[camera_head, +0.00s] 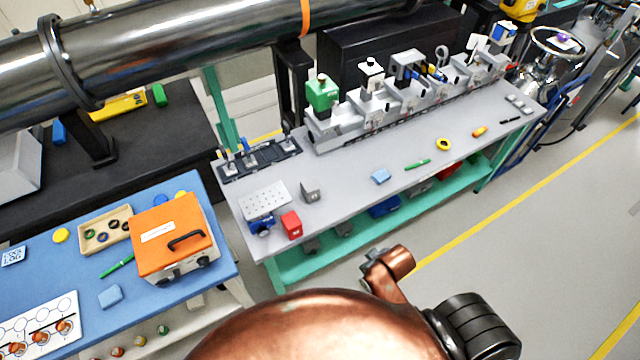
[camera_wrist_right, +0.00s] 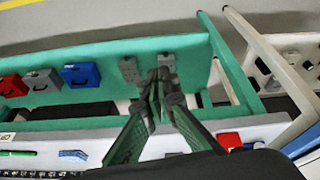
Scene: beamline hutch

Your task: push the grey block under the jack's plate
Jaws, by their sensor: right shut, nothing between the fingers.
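The jack's perforated light plate (camera_head: 264,199) sits on the grey bench near its front left corner, above a blue body (camera_head: 261,227). A grey upright block (camera_head: 311,190) stands on the bench to the right of the plate, apart from it. In the wrist view my right gripper (camera_wrist_right: 160,76) is shut and empty, seen against the green lower shelf. A grey shape (camera_wrist_right: 173,154) shows beside its fingers, partly hidden; I cannot tell whether it is the block. In the head view only part of my right arm shows, in front of the bench. My left gripper is not in view.
A red block (camera_head: 291,224) stands close to the jack's right; it also shows in the wrist view (camera_wrist_right: 230,140). A light-blue piece (camera_head: 380,176) and a green pen (camera_head: 417,164) lie farther right. The green lower shelf (camera_head: 330,263) holds several boxes.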

